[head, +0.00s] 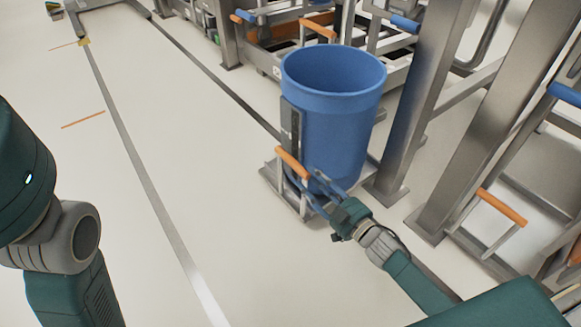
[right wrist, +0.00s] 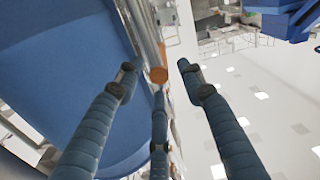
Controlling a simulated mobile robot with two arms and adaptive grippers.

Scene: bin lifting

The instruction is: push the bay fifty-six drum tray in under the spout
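A tall blue drum (head: 335,125) stands upright on a low grey metal tray (head: 283,194). The tray has an orange-gripped handle (head: 292,163) on its near side. My right gripper (head: 314,184) is beside the handle, low in front of the drum. In the right wrist view its fingers are spread apart, with the handle's orange end (right wrist: 158,75) between the fingertips and the blue drum (right wrist: 60,70) at the left. I cannot tell whether any finger touches the handle. My left arm is at the left of the head view; its gripper is out of frame. No spout or bay number is recognisable.
Steel posts (head: 421,100) stand close to the right of the drum. Another orange handle (head: 501,207) shows at the right, and metal frames (head: 300,30) stand behind. The pale floor (head: 180,150) to the left is clear, with grey strips along it.

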